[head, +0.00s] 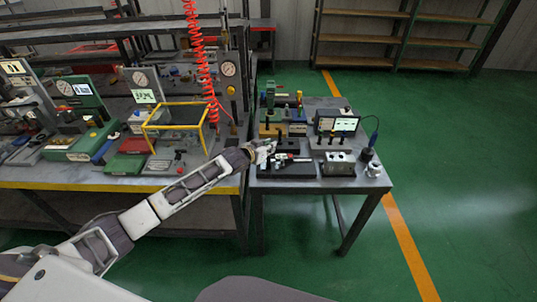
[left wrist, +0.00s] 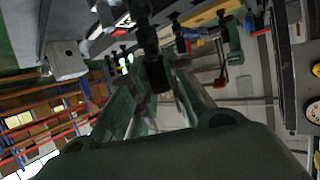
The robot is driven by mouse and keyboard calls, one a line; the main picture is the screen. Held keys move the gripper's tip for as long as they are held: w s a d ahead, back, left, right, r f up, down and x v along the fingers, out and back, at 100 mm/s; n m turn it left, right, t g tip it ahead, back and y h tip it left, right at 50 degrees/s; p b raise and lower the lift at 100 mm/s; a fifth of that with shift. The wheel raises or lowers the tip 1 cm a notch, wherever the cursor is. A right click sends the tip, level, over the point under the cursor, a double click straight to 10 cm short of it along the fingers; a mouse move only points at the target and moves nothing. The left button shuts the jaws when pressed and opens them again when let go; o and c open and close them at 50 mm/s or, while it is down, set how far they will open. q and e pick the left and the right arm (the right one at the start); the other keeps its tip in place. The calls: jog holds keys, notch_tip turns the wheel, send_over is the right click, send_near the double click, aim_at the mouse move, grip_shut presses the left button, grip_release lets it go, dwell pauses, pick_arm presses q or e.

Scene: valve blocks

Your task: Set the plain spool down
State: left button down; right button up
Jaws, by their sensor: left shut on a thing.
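My left gripper (head: 265,148) is over the left part of the small grey side table (head: 355,183). In the left wrist view the left gripper (left wrist: 158,88) is shut on a dark, roughly cylindrical piece, which I take for the plain spool (left wrist: 155,72). The spool sits between the two greenish fingers. In the head view it is too small and too covered by the fingers to make out, and I cannot tell whether it touches anything below. My right gripper does not show.
A black fixture with a red-handled part (head: 290,161) lies just in front of the gripper. A yellow frame (head: 174,126) and an orange coiled hose (head: 203,60) are at the left.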

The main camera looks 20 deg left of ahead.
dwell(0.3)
pick_arm(q)
jog(key=shift+f, duration=1.85)
jog(key=shift+f, duration=0.1)
jog(key=c, duration=1.4)
grip_release()
jog(key=shift+v, duration=6.05)
jog(key=shift+d, duration=0.1)
